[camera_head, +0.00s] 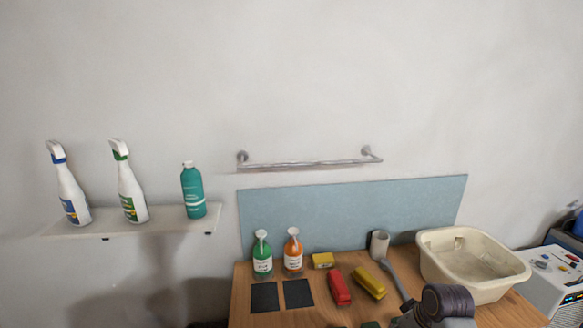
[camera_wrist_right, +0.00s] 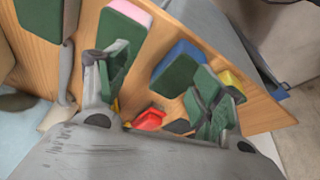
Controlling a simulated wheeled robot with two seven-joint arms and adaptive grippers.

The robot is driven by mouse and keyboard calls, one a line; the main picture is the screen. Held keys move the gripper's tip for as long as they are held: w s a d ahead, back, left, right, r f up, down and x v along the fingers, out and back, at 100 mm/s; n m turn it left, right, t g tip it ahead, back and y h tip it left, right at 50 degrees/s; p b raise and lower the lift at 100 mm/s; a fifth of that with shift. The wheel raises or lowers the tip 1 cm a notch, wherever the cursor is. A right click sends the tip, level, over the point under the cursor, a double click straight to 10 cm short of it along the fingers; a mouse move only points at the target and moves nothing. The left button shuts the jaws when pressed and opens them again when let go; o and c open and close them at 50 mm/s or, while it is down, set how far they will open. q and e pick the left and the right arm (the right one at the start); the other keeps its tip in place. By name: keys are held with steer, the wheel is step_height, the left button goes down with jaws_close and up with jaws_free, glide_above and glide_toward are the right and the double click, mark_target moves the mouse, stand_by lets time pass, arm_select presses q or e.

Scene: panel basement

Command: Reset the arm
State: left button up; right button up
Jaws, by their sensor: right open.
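My right gripper (camera_wrist_right: 160,80) shows in the right wrist view, its two fingers spread apart, with nothing held between them. Beyond the fingers lie a pink and green block (camera_wrist_right: 128,28), a blue and green block (camera_wrist_right: 182,62) and a red item (camera_wrist_right: 150,119) on the wooden table. In the head view, part of my right arm (camera_head: 446,304) reaches over the table's front right; its gripper cannot be made out there. My left gripper is not in view.
A wall shelf (camera_head: 160,226) carries three bottles. A metal rail (camera_head: 310,164) hangs above.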

steer(key=shift+s+a+f+m+h, duration=0.25)
steer(key=shift+s+a+f+m, duration=0.9)
steer(key=shift+s, duration=3.15)
steer(key=shift+s+a+f+m+h, duration=0.25)
steer(key=shift+s+a+f, duration=1.65)
steer(key=shift+s, duration=2.35)
step_height(320, 180, down, 34)
steer(key=s+g+b, duration=0.1)
steer(key=s, duration=0.2)
steer(key=s+d+f+g+b, duration=0.1)
steer(key=s+d+f, duration=0.2)
steer(key=s+f, duration=1.7)
steer(key=shift+s+d+f+g, duration=0.2)
steer(key=shift+s+g, duration=0.1)
steer(key=shift+s, duration=0.6)
steer(key=shift+a, duration=0.1)
steer(key=shift+o, duration=0.5)
